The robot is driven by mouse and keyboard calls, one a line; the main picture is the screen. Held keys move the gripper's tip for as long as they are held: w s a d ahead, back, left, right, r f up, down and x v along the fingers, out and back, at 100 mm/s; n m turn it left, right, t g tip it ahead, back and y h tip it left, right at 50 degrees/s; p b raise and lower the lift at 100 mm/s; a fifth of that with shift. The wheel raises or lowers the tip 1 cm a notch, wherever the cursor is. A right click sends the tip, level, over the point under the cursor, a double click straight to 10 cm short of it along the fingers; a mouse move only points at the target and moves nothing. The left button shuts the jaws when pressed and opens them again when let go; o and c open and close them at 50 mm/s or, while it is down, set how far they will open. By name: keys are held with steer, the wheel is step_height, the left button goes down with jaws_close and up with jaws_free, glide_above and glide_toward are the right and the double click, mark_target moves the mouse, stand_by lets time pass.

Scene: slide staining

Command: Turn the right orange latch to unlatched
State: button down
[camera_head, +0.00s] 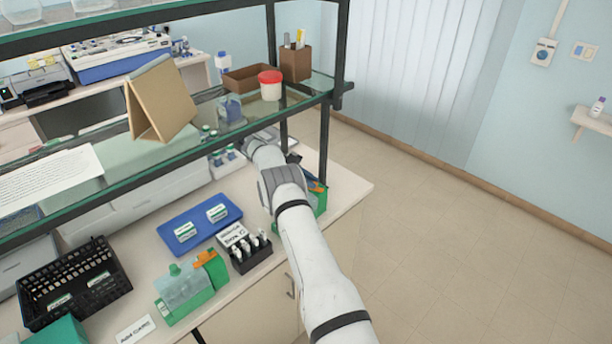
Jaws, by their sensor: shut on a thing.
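The right orange latch (316,186) shows as a small patch on a green box (320,204) near the bench's right end. My arm covers the left part of this box. My gripper (308,174) is a small dark shape at the latch, shut on it; its fingertips are mostly hidden. I cannot make out the latch's exact angle.
A glass shelf (215,140) with dark posts stands over the bench close to my arm. A black rack of white-capped vials (250,250), a blue tray (170,236) and a black basket (72,270) lie to the left. The floor at right is clear.

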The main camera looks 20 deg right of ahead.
steer(key=shift+s+d+f, duration=0.15)
steer(key=shift+s+f, duration=0.1)
stand_by(0.3)
steer(key=c, duration=1.5)
jaws_free()
steer(key=shift+r, duration=0.2)
steer(key=shift+o, duration=0.5)
